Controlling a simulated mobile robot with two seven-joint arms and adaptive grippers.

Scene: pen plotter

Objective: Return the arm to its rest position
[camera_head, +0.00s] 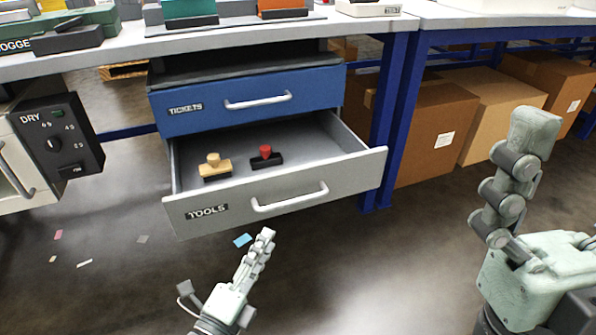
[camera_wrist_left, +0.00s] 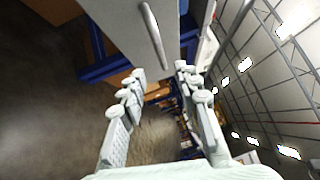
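My left gripper (camera_head: 264,236) is in front of the open grey drawer labelled TOOLS (camera_head: 295,200), below its front panel and apart from the handle. In the left wrist view my left gripper (camera_wrist_left: 160,71) has its two fingers spread with nothing between them. The drawer's handle (camera_wrist_left: 153,35) shows beyond the fingers there. My right gripper (camera_head: 533,125) stands upright at the right of the head view, with nothing seen in it. Its fingers overlap from this angle, so its opening cannot be judged.
A stamp with a wooden handle (camera_head: 214,168) and one with a red handle (camera_head: 266,157) stand in the drawer. The blue TICKETS drawer (camera_head: 250,100) above is shut. Cardboard boxes (camera_head: 430,130) stand under the bench at right. Small paper scraps (camera_head: 243,240) lie on the otherwise open floor.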

